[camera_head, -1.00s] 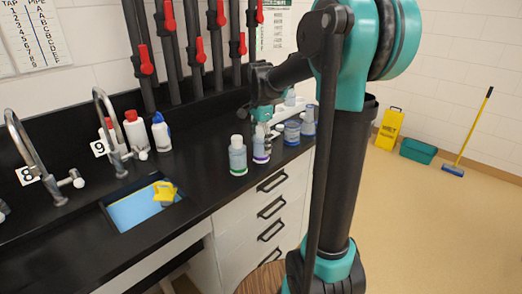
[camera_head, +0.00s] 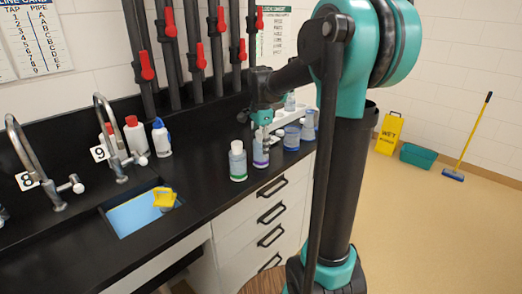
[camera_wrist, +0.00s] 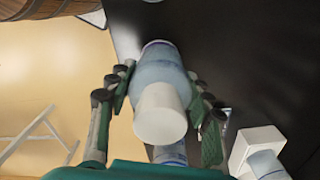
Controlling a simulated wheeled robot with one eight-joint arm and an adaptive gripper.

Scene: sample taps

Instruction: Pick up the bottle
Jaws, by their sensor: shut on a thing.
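A pale blue-grey bottle with a white cap and a purple band (camera_head: 261,158) stands upright on the black counter, or very close to it; I cannot tell whether its base touches. My gripper (camera_head: 262,130) is over it from above, shut on it. In the wrist view the bottle (camera_wrist: 158,72) lies between the two fingers, its white cap towards the camera, one finger on each side. A similar bottle with a green band (camera_head: 238,162) stands just left of it, apart from the gripper.
More bottles (camera_head: 292,138) stand close on the right, near a white rack. The sink (camera_head: 122,222) holds a yellow object (camera_head: 164,197). Taps, a red-capped bottle (camera_head: 135,136) and a blue-capped bottle (camera_head: 161,138) are further left. Dark pipes with red handles rise behind.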

